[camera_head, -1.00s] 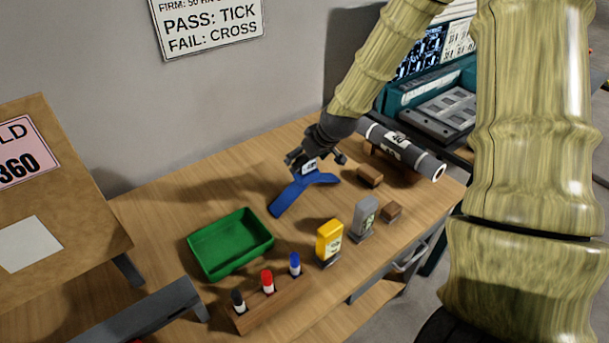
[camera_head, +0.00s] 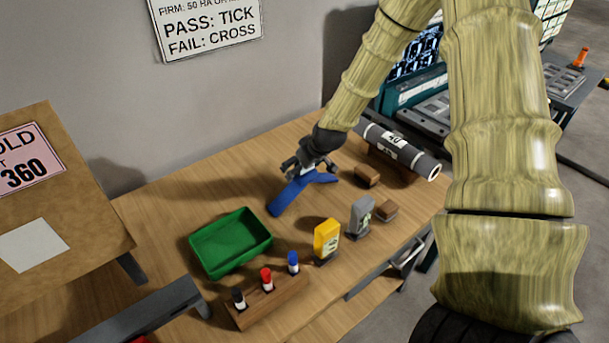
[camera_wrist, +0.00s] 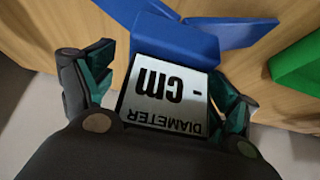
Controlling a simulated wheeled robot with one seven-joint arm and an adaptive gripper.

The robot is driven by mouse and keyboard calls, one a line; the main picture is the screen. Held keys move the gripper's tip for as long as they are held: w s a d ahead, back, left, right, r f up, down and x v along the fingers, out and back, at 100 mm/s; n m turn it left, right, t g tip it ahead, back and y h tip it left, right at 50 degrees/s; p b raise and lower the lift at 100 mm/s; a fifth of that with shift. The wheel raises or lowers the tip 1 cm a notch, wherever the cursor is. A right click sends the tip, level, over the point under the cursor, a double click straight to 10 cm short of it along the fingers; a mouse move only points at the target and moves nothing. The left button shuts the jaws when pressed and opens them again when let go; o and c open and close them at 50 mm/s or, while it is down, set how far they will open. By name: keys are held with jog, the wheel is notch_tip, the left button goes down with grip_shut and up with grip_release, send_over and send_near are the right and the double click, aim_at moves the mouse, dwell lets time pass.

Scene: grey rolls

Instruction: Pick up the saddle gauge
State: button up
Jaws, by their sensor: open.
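The saddle gauge is blue with splayed arms (camera_head: 289,197) and lies on the wooden bench below my gripper. In the wrist view its blue body (camera_wrist: 175,38) and a pale display block reading "DIAMETER - CM" (camera_wrist: 160,95) show. My gripper (camera_head: 305,166) is open and low over the gauge, and hides part of it in the head view. In the wrist view the fingers of my gripper (camera_wrist: 162,88) stand on either side of the display block, with a gap visible at least on the left. I cannot tell whether the right finger touches it.
A green tray (camera_head: 231,262) and a marker rack (camera_head: 270,302) stand in front. A yellow device (camera_head: 326,240), a grey device (camera_head: 361,216) and small brown blocks (camera_head: 367,176) lie to the right. A grey roll (camera_head: 399,151) lies behind them. The wall is behind the bench.

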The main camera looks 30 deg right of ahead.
jog(key=shift+c, duration=0.3)
jog(key=shift+s, duration=0.1)
jog(key=c, duration=1.4)
